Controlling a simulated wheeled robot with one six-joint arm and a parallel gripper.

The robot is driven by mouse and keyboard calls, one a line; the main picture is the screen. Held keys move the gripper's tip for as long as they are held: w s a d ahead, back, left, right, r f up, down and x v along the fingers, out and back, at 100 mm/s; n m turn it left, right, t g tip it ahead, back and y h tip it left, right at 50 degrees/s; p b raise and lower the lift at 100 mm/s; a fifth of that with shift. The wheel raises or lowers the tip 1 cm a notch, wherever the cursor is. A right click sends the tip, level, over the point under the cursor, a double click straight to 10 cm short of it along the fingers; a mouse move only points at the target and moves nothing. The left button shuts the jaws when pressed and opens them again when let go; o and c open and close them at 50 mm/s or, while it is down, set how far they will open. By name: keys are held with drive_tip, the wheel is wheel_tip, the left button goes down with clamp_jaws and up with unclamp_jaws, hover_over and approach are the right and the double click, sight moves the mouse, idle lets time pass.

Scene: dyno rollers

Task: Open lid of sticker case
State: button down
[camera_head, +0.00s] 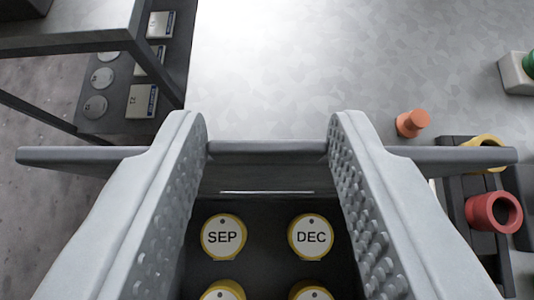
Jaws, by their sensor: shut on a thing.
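The sticker case (268,222) is dark inside and lies between and below my fingers. Round yellow-rimmed white stickers marked SEP (223,236) and DEC (311,237) show in it, with two more cut off by the bottom edge. The grey lid (80,156) shows as a long, thin bar seen nearly edge-on across the case's far side. My gripper (267,135) straddles the lid's middle section, with one textured finger at each end of that section, and is shut on it. The fingers hide parts of the lid and the case sides.
A dark rack with round and square labelled pieces (143,102) stands at upper left, near a dark metal frame (65,42). The grey surface beyond is clear.

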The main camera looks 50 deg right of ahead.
drive_tip(key=shift+w+d+r+y, duration=0.25)
drive_tip(key=shift+w+d+y, duration=0.05)
drive_tip(key=shift+w+d, duration=0.25)
drive_tip(key=c, duration=0.8)
unclamp_jaws()
drive_tip(key=shift+c, duration=0.2)
drive_tip(key=v, duration=1.7)
drive_tip(key=shift+r, duration=0.25)
drive_tip(key=shift+w+a, duration=0.1)
drive_tip(key=shift+a, duration=0.05)
